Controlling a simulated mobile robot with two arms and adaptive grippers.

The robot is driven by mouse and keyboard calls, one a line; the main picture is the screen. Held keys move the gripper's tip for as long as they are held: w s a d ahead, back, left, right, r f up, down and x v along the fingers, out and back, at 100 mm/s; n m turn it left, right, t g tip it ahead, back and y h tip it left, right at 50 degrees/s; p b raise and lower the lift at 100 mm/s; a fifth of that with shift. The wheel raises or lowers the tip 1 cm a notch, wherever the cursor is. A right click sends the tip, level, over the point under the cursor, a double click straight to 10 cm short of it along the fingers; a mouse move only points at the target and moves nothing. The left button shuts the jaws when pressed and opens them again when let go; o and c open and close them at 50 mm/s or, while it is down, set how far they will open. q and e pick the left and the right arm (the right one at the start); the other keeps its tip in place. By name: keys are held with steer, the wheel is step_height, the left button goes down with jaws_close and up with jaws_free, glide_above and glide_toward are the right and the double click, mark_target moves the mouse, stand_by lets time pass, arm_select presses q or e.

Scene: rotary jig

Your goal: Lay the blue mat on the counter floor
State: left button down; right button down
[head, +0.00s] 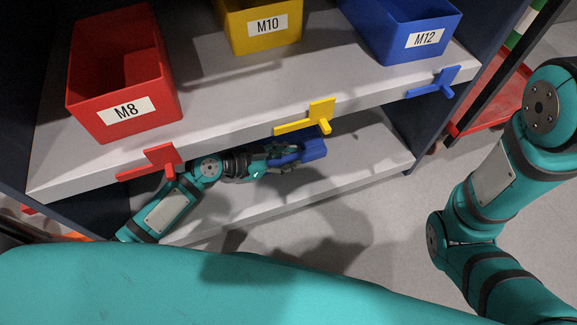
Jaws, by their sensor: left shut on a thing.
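My left gripper (283,156) reaches in under the upper shelf, above the lower grey board of the counter (350,168). It is shut on a blue thing (313,149), which I take for the blue mat. It looks compact and thick, not spread flat. The shelf edge and the gripper hide part of it. It is close to the lower board; I cannot tell whether it touches it. My right arm stands at the right, its gripper outside the picture.
On the upper shelf (220,95) stand a red M8 bin (125,117), a yellow M10 bin (262,27) and a blue M12 bin (412,40). Red (160,160), yellow (315,117) and blue (436,84) tabs stick out along its front edge. Grey floor (385,225) lies clear in front.

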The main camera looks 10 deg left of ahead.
arm_select(q)
steer(key=shift+w+f+b, duration=0.2)
steer(key=shift+f+b, duration=1.55)
steer(key=shift+f, duration=0.1)
steer(key=shift+r, duration=0.15)
steer(key=c, duration=1.1)
jaws_free()
steer(key=p+v, duration=0.3)
steer(key=v, duration=0.3)
steer(key=shift+s+a+r+p, duration=0.15)
steer(key=shift+s+p, duration=0.05)
steer(key=shift+p, duration=0.15)
steer(key=shift+s+a+r, duration=0.15)
steer(key=shift+s+a, duration=0.15)
steer(key=shift+a, duration=0.1)
